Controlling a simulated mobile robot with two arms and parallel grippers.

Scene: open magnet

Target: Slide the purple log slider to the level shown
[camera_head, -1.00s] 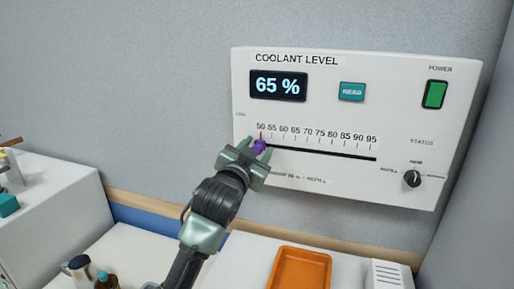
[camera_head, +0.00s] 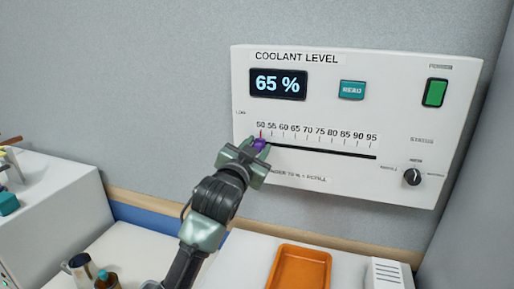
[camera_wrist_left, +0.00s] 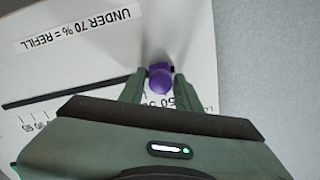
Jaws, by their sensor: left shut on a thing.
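The purple slider knob (camera_head: 260,144) is at the left end of a black slot (camera_head: 320,152) under a scale from 50 to 95. Its red pointer stands at about 50. The display (camera_head: 278,84) reads 65 %. My left gripper (camera_head: 257,148) is shut on the knob. In the left wrist view the knob (camera_wrist_left: 160,79) sits between the two fingers of my left gripper (camera_wrist_left: 155,85). My right gripper is not in view.
An orange tray (camera_head: 300,268) lies below. The slot right of the knob is clear.

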